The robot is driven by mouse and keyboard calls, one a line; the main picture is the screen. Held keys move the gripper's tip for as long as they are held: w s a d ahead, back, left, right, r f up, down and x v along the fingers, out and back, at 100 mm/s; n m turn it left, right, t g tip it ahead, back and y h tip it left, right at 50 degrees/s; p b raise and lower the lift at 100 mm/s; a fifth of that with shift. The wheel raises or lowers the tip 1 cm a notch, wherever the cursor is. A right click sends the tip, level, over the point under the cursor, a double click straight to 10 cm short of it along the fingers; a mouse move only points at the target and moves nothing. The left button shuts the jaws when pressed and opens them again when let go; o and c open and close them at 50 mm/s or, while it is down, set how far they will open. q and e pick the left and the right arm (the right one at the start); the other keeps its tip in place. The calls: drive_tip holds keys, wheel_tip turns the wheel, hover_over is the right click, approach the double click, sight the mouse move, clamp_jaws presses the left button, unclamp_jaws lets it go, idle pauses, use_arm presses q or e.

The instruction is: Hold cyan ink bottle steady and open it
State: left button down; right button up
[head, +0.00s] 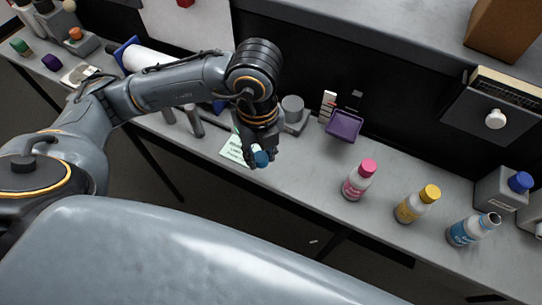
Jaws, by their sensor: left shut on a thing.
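The cyan ink bottle (468,231) stands at the right of the bench, white with a blue label. Its mouth is open and bare, with no cap on it. My left gripper (257,158) is shut on a small blue cap (262,159) above the bench's front part, near a pale green sheet. It is well to the left of the cyan bottle. The fingers partly hide the cap. My right gripper is not in view.
A pink-capped bottle (359,181) and a yellow-capped bottle (417,204) stand between my left gripper and the cyan bottle. A purple tray (343,125) sits behind. A grey container with a blue cap (520,182) is at the far right. The pale green sheet (236,149) lies flat.

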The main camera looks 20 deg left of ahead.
use_arm(q)
drive_tip(key=w+f, duration=0.5)
drive_tip(key=shift+a+f+p, duration=0.1)
drive_tip(key=shift+f+p, duration=0.15)
drive_tip(key=shift+p, duration=0.1)
drive_tip(key=f, duration=0.1)
drive_tip(key=f+p, duration=0.1)
drive_tip(key=f, duration=0.1)
drive_tip(key=shift+w, duration=0.2)
drive_tip(key=shift+f, duration=0.4)
drive_tip(key=shift+f, duration=0.15)
drive_tip(key=c, duration=1.3)
unclamp_jaws()
